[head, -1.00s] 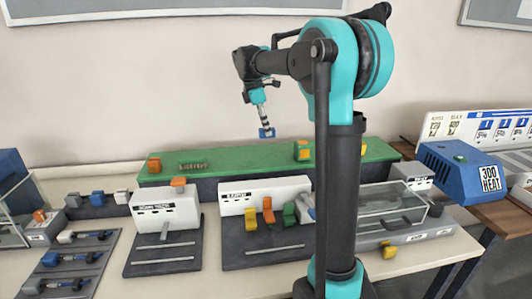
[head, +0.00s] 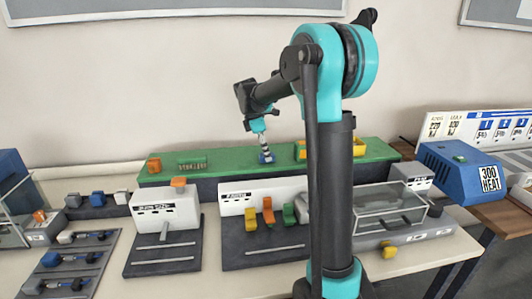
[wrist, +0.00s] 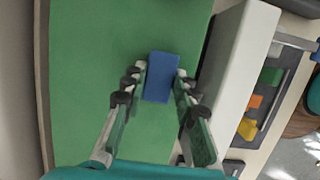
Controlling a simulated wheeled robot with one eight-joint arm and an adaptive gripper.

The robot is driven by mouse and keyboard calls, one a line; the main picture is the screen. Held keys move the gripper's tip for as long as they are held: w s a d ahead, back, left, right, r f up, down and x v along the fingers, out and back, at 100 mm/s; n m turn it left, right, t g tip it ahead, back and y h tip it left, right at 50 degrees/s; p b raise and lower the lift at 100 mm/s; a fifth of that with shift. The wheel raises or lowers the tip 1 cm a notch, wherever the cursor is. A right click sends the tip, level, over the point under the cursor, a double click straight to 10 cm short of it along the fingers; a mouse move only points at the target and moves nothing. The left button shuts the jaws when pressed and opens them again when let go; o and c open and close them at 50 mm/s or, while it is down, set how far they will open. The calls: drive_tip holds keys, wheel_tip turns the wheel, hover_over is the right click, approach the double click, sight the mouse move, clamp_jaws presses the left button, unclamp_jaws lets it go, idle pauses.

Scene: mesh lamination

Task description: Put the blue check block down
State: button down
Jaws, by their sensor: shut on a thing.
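The blue check block (wrist: 160,78) is between the fingertips of my gripper (wrist: 160,85) in the wrist view, and the jaws are shut on it. In the head view my gripper (head: 265,157) points down over the green raised surface (head: 225,169), with the blue block (head: 267,160) at its tip. The block is low over the green surface; I cannot tell whether it touches it. In the wrist view, bare green surface (wrist: 85,110) lies around the block.
An orange block (head: 154,165) and a dark slotted piece (head: 193,165) are on the green surface to the left. White-backed stations (head: 165,212) stand in front. A blue heat unit (head: 462,170) is at the right.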

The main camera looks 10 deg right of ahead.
drive_tip(key=shift+f, duration=0.1)
drive_tip(key=c, duration=1.2)
unclamp_jaws()
drive_tip(key=v, duration=1.2)
